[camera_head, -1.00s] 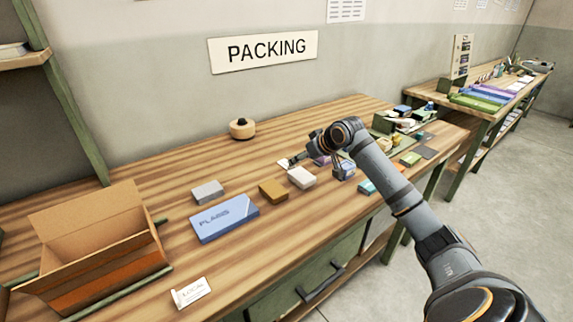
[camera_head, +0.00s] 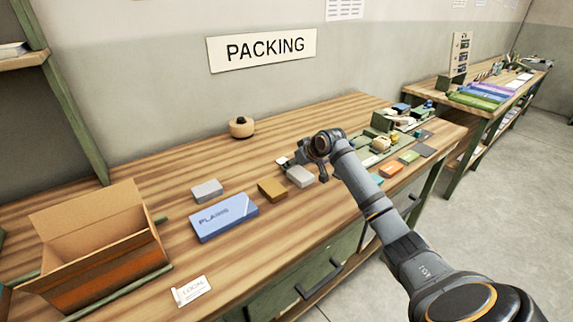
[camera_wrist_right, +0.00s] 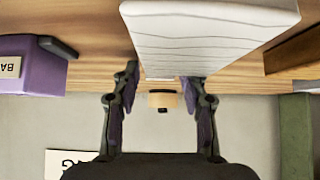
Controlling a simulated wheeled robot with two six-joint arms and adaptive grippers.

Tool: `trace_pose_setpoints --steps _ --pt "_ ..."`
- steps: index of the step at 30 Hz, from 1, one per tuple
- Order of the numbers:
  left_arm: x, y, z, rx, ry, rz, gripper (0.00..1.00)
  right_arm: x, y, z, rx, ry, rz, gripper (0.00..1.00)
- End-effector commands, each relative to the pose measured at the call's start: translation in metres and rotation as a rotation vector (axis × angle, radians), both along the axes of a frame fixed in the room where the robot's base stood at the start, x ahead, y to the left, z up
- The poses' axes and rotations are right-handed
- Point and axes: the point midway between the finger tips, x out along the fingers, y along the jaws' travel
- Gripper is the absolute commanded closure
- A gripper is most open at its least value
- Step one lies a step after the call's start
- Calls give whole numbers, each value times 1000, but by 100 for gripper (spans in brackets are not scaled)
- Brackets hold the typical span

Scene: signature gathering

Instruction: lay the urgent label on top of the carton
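My right gripper (camera_head: 292,160) is low over the middle of the packing table. In the right wrist view my right gripper (camera_wrist_right: 160,82) has its fingers apart, with a thin white strip (camera_wrist_right: 160,78) showing between them. A small white card (camera_head: 281,161) shows beside the fingertips in the head view; its text is unreadable, so I cannot tell whether it is the urgent label. A white box (camera_head: 301,177) sits just below the gripper, and a large white lined surface (camera_wrist_right: 210,35) fills the top of the wrist view. An open brown carton (camera_head: 105,262) stands at the left. My left gripper is out of view.
A blue box (camera_head: 224,217), grey box (camera_head: 207,191) and brown box (camera_head: 272,191) lie between carton and gripper. A LOCAL card (camera_head: 191,291) lies near the front edge. A round wooden item (camera_head: 242,127) stands at the back. Several small items crowd the right end.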

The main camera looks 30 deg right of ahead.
Motion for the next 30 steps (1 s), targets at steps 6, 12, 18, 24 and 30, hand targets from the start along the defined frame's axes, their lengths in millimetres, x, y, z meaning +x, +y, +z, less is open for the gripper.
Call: trace_pose_setpoints --steps 6,12,18,24,30 --pt "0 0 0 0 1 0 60 0 0 0 0 0 0 81" --pt "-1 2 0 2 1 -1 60 0 0 0 0 0 0 81" --pt "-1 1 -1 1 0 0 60 0 0 13 0 -3 -1 81" --pt "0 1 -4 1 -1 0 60 -15 -8 50 -10 -2 -1 81" --pt "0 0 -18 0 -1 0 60 -61 -26 91 -15 3 -4 81"
